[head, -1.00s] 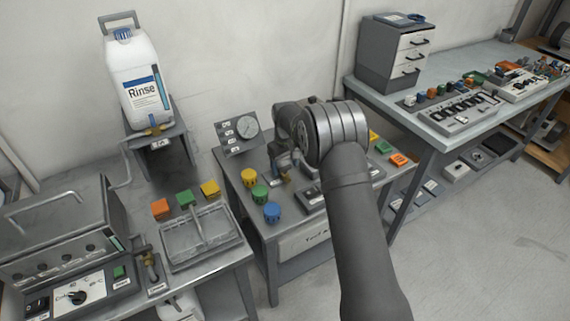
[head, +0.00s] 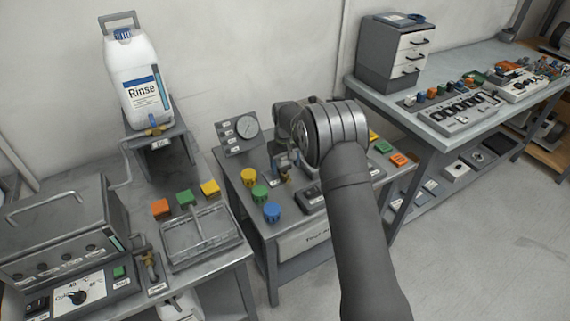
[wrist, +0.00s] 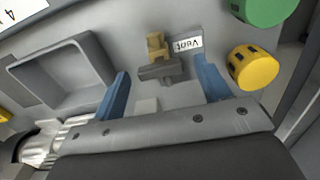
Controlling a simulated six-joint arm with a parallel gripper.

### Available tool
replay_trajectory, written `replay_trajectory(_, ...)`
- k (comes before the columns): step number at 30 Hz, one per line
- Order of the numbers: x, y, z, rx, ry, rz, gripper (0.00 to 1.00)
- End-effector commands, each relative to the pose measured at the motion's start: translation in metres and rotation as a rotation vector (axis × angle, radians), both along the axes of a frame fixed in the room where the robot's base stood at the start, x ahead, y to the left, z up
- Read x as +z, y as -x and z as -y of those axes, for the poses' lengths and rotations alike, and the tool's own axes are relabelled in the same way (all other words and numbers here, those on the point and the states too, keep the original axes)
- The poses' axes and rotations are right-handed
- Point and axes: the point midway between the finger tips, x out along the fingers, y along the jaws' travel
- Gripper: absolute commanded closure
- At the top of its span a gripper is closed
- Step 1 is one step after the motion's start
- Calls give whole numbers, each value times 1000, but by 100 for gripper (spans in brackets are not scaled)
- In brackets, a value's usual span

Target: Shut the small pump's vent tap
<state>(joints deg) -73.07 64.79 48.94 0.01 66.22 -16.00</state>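The vent tap (wrist: 157,48) is a small brass fitting with a grey bar handle (wrist: 160,71), beside a white "Vent" label (wrist: 188,44) in the wrist view. The handle lies roughly crosswise between the fingers. My gripper (wrist: 163,82) is open, with one blue finger on each side of the handle. Both fingers look apart from it, with nothing held.
A yellow knob (wrist: 252,67) and a green knob (wrist: 265,10) stand right of the tap. A grey open tray (wrist: 60,65) lies to its left. In the head view, a gauge panel (head: 240,137) stands behind, and a blue knob (head: 272,212) sits near the bench's front left.

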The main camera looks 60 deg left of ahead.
Motion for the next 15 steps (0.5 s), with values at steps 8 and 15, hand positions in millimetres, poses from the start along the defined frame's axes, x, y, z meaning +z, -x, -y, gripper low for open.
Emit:
replay_trajectory(8,1,0,0,1,0,0,31)
replay_trajectory(15,33,0,0,1,-3,1,31)
